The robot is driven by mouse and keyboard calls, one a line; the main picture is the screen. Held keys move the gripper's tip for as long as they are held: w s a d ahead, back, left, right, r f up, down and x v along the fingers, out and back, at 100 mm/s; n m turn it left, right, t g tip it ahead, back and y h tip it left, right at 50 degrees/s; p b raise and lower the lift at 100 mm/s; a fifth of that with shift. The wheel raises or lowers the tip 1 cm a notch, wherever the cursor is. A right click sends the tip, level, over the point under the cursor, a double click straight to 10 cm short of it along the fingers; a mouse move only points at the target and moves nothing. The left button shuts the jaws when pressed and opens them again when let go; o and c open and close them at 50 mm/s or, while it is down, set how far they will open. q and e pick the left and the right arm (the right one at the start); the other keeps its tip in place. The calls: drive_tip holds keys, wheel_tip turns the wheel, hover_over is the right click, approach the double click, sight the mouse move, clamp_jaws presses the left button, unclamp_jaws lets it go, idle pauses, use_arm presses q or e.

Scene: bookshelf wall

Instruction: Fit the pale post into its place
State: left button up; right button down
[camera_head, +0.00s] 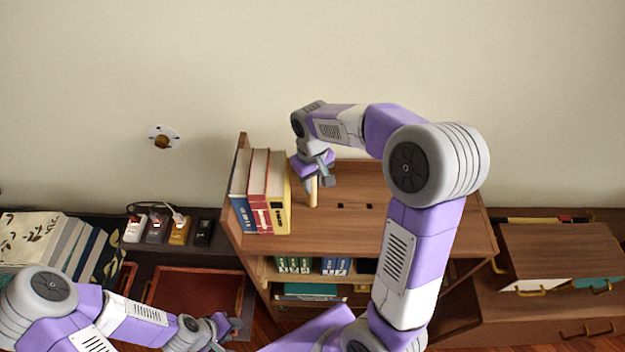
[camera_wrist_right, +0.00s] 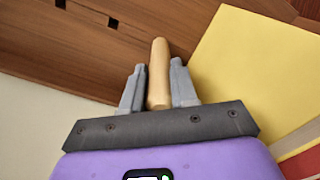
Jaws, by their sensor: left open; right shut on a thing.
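The pale post (camera_head: 312,194) is a slim wooden peg. My right gripper (camera_head: 317,180) is shut on it above the shelf top, just right of the standing books. The right wrist view shows the post (camera_wrist_right: 158,72) between the two grey fingers (camera_wrist_right: 158,88). The post's far end is close to the wood; I cannot tell whether it touches it or sits in a hole. Two dark square holes show in the shelf top, one nearer (camera_head: 340,206) and one further right (camera_head: 369,207). My left gripper (camera_head: 228,326) is open and empty at the lower left.
Several upright books (camera_head: 268,190) stand left of the post; a yellow one (camera_wrist_right: 255,70) is close to my right gripper. A dark side shelf with chargers (camera_head: 180,231) is at left, a wooden box (camera_head: 560,250) at right.

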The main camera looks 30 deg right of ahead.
drive_tip(key=shift+f, duration=0.25)
idle(0.6)
drive_tip(key=c, duration=0.8)
unclamp_jaws()
drive_tip(key=shift+r, duration=3.8)
